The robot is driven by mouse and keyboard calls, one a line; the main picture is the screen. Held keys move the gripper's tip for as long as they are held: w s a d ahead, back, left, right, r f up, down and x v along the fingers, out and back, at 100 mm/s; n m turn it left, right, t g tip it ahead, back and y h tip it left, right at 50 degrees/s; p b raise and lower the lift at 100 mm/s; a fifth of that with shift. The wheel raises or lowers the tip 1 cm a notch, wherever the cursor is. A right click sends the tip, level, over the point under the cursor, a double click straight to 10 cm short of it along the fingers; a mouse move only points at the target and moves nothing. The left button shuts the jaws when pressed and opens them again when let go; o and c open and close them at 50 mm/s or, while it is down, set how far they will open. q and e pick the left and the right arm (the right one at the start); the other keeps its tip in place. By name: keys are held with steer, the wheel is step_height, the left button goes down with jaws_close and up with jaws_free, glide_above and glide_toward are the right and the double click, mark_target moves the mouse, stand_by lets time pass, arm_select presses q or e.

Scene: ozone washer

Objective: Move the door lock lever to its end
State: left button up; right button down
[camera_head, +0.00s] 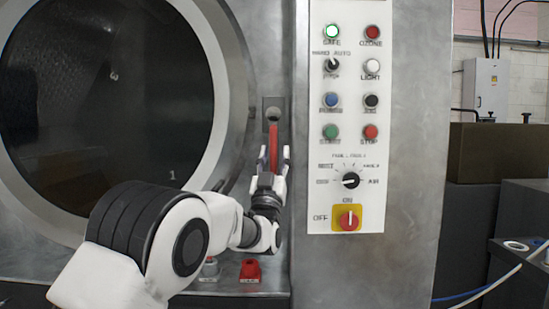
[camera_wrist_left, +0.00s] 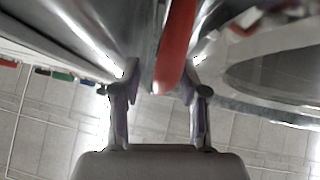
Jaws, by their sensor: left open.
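The door lock lever (camera_head: 273,145) is a red bar hanging down from a round pivot on the metal panel, beside the round dark door (camera_head: 110,95). My left gripper (camera_head: 273,160) is at the lower part of the lever, with its fingers pointing up. In the left wrist view the red lever (camera_wrist_left: 177,45) comes down from the top, and its end lies between the two open fingers of my left gripper (camera_wrist_left: 156,88). I cannot tell whether a finger touches it. My right gripper is not in view.
A white control panel (camera_head: 314,215) with several buttons and knobs is just right of the lever. A red object (camera_head: 250,270) sits low, below my gripper. The metal door ring (camera_head: 238,85) is close on the left.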

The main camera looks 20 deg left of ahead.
arm_select(q)
steer(key=shift+f, duration=0.1)
steer(key=a+v, duration=0.1)
steer(key=v, duration=1.1)
steer(key=shift+d, duration=0.45)
